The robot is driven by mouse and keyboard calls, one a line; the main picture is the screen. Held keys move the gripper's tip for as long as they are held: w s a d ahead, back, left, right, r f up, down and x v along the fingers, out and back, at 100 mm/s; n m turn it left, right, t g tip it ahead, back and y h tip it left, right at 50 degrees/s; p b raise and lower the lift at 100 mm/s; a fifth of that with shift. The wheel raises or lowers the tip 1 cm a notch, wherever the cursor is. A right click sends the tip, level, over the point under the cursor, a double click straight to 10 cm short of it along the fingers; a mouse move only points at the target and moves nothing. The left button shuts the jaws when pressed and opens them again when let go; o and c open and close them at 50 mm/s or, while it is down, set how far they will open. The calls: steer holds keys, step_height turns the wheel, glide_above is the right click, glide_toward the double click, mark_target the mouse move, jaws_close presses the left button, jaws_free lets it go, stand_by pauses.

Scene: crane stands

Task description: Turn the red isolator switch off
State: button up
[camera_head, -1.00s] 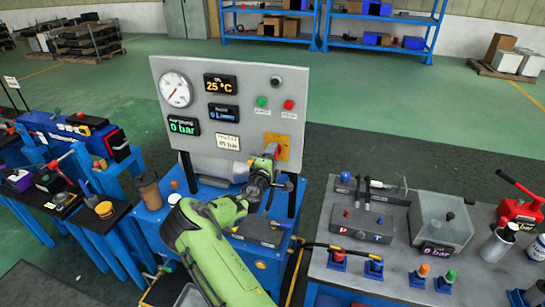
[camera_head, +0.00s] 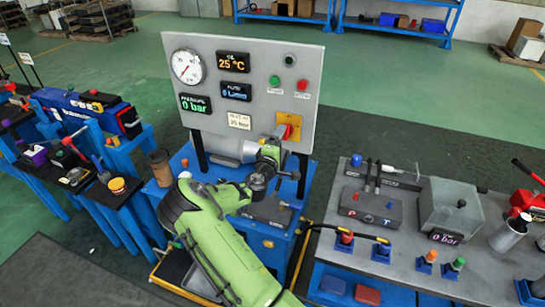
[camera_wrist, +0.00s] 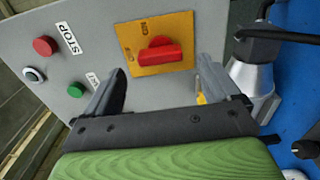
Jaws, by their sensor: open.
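The red isolator switch (camera_wrist: 158,54) is a red handle on a yellow-orange plate (camera_wrist: 180,22) on the grey control panel. In the wrist view it lies beyond and between the two fingers, its bar running across the picture. In the head view the switch (camera_head: 294,120) is partly hidden behind my gripper and wrist, with the yellow plate showing round it. My gripper (camera_wrist: 158,90) is open and empty. Its fingers point at the panel, and the handle appears apart from both of them. In the head view my gripper (camera_head: 285,138) is just below the switch.
The panel (camera_head: 262,60) also carries a red stop button (camera_wrist: 45,46), a green button (camera_wrist: 76,90), a gauge and displays. A grey cylindrical part (camera_wrist: 252,85) with a black cable is close right of my gripper. A bench (camera_head: 420,240) with fittings stands at right.

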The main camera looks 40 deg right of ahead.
steer(key=b+v, duration=0.1)
steer(key=v, duration=1.1)
steer(key=shift+b, duration=0.3)
steer(key=shift+s+a, duration=0.1)
steer(key=s+a+f+m+g+y, duration=0.1)
steer(key=s+a+m+g+y, duration=0.3)
steer(key=s+m+g+y, duration=0.35)
steer(key=s+a+r+n+t+y, duration=0.1)
steer(key=s+a+r+y, duration=0.3)
steer(key=s+a, duration=0.4)
steer(key=s+a+r+n+t+y, duration=0.1)
steer(key=s+a+r+t+y, duration=0.3)
steer(key=a, duration=1)
steer(key=s+r, duration=0.3)
steer(key=s, duration=0.1)
steer(key=shift+s+a+r, duration=0.2)
steer(key=shift+s+a, duration=0.05)
steer(key=shift+a, duration=0.15)
